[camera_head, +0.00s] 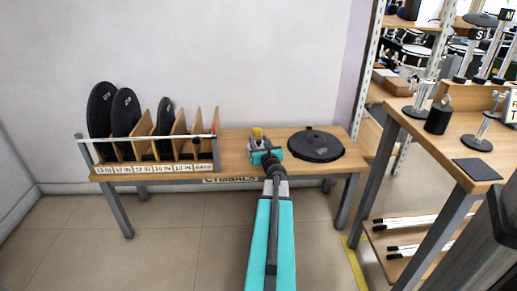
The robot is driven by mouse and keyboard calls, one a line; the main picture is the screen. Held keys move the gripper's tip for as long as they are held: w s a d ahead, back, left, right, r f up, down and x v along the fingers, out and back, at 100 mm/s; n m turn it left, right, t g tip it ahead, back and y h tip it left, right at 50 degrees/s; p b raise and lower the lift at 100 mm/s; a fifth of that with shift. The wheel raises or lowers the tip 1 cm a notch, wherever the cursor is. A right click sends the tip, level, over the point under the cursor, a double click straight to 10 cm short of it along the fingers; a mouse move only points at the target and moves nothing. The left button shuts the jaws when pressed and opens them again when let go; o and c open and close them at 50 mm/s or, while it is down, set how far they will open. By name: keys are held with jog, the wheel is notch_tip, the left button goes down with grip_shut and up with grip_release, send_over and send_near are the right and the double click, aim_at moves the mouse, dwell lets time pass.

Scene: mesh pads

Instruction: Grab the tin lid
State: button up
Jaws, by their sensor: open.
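I cannot pick out a tin lid for certain. A round, flat black disc (316,145) with a small raised part on top lies on the wooden bench, right of my gripper. A small yellow-topped item (257,132) shows just beyond my gripper; its lower part is hidden. My gripper (264,150) is open over the middle of the bench, left of the black disc and apart from it. My arm hides the front of the bench there, and the space between the fingers is too small to see clearly.
A slotted wooden rack (185,146) with labels and several upright black discs stands on the bench's left, with a rail along its front. At right, a taller table (450,148) holds metal stands, a dark weight (438,115) and a black pad (477,169). The bench (235,150) is bare between rack and gripper.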

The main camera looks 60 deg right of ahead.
aim_at(259, 141)
grip_shut()
jog(key=shift+r, duration=0.15)
dwell(0.4)
jog(key=shift+r+p, duration=0.7)
jog(key=shift+r, duration=0.15)
jog(key=shift+r+p, duration=0.55)
jog(key=shift+r, duration=0.35)
jog(key=s+a+p, duration=0.3)
jog(key=a, duration=0.4)
jog(key=shift+a+r, duration=0.3)
jog(key=shift+r, duration=0.05)
jog(key=a+p, duration=0.1)
jog(key=p, duration=0.4)
jog(key=shift+s, duration=0.15)
